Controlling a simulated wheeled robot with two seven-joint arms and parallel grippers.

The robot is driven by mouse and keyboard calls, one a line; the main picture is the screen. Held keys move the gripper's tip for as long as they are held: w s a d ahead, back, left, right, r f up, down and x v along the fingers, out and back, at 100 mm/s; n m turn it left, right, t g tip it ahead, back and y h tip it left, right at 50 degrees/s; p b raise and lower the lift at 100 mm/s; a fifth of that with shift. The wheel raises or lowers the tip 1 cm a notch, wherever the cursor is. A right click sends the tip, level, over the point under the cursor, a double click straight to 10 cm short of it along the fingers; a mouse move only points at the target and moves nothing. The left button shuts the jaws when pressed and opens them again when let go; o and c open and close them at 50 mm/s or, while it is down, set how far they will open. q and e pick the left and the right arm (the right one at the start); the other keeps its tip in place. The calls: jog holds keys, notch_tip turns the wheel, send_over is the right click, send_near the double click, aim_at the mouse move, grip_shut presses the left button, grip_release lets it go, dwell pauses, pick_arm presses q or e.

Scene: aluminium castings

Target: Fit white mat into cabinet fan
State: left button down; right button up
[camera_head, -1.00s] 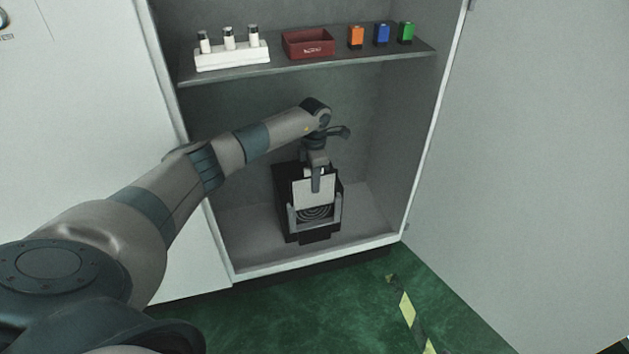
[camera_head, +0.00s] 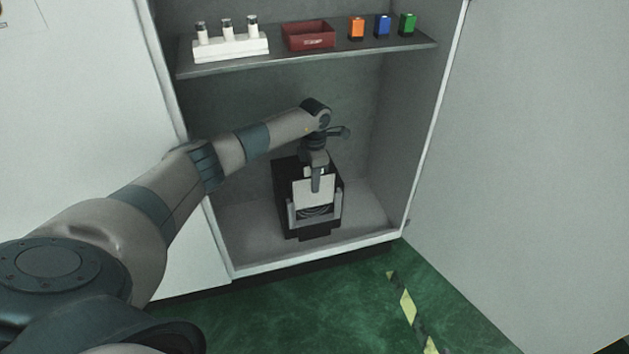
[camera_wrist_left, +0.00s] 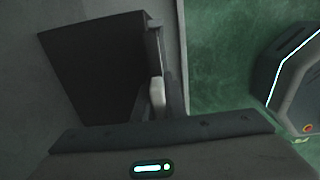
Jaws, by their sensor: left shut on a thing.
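The cabinet fan (camera_head: 282,190) is a black box on the cabinet's bottom shelf, with a grey frame and a round grille on its front. The white mat (camera_head: 302,192) is upright at the fan's front, between the frame's side rails, and covers most of the grille. My left gripper (camera_head: 316,184) points down and is shut on the mat's upper part. In the left wrist view the fan (camera_wrist_left: 95,62) is a dark box, and a small pale piece shows by the gripper at its side. Whether the mat is fully seated cannot be told. My right gripper is not in view.
An upper shelf (camera_head: 300,62) holds a white rack (camera_head: 230,46) with bottles, a red bin (camera_head: 309,36) and orange, blue and green small boxes. The cabinet's side walls and open door (camera_head: 540,150) bound the space. Bare shelf lies right of the fan.

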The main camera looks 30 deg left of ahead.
pick_arm(q)
jog(key=shift+f+b, duration=0.5)
jog(key=shift+f, duration=0.3)
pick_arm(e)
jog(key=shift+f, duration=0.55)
pick_arm(q)
jog(key=c, duration=1.7)
grip_release()
jog(key=shift+r, duration=0.15)
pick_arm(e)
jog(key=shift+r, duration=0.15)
